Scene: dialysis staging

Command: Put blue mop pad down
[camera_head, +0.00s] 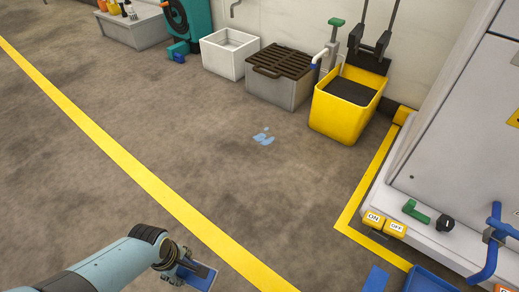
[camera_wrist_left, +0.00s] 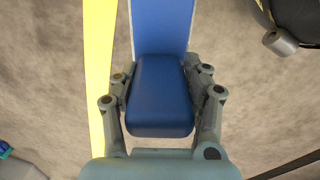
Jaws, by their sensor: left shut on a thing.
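The blue mop pad (camera_head: 203,276) is at the bottom of the head view, at the end of my left arm. In the left wrist view the blue mop pad (camera_wrist_left: 160,95) shows as a dark blue block with a flatter, lighter blue part beyond it. My left gripper (camera_head: 183,266) is shut on it. The fingers of my left gripper (camera_wrist_left: 162,92) press on both sides of the block in the wrist view. Floor shows around the pad in both views; its height above the floor is hard to tell. My right gripper is not in view.
A light-blue puddle (camera_head: 263,139) lies on open floor. A yellow mop bucket (camera_head: 340,121), a grated grey box (camera_head: 275,93) and a white basin (camera_head: 228,66) stand along the wall. A yellow floor line (camera_head: 120,162) runs diagonally. A white machine (camera_head: 455,140) with ON/OFF buttons is right.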

